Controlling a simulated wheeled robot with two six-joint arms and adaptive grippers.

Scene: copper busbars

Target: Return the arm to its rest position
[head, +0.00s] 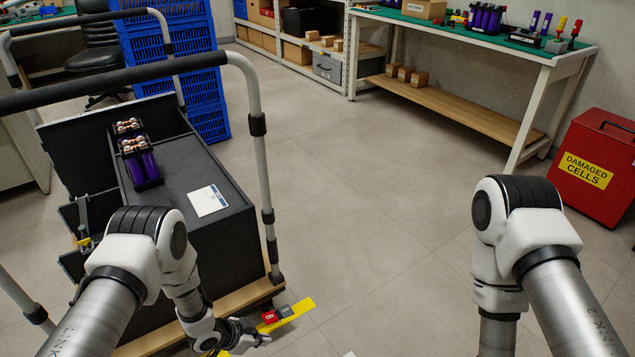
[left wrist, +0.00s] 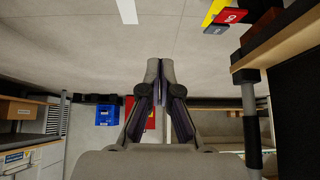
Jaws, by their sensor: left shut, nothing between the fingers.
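My left arm comes in at the lower left in the head view and bends down beside the cart. My right arm shows at the right of the head view, folded downward over open floor. Its gripper is outside the picture.
A cart (head: 262,215) with a tubular rail carries a black case (head: 180,130) with purple cells (head: 143,168) and a white card (head: 207,200). A yellow strip (head: 295,312) lies close to my left gripper. A red box (head: 598,150) stands right. The middle floor is clear.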

